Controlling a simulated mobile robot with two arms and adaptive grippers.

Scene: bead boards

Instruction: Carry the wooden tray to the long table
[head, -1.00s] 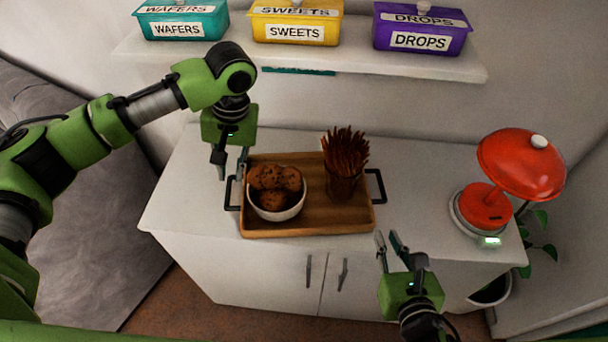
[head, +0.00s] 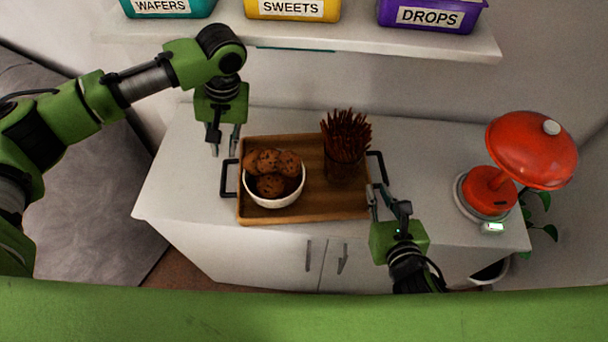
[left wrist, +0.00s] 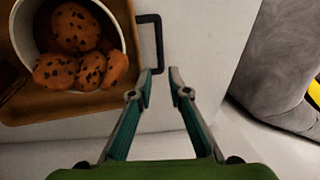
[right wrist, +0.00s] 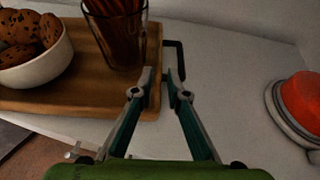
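The wooden tray (head: 315,210) lies on the white cabinet top, with a black handle at each end. It bears a white bowl of cookies (head: 273,199) on its left and a glass of thin brown sticks (head: 346,160) on its right. My left gripper (head: 225,150) is open and empty, above and just behind the left handle (head: 229,178). In the left wrist view the handle (left wrist: 156,45) lies ahead of the parted fingertips. My right gripper (head: 380,200) is open near the right handle (head: 378,168). In the right wrist view that handle (right wrist: 180,62) is just beyond the fingertips.
A red lamp (head: 530,152) stands at the cabinet's right end. A wall shelf (head: 300,38) above holds labelled boxes, including a purple one (head: 430,14). A grey sofa (head: 85,190) is on the left. No long table is recognisable in view.

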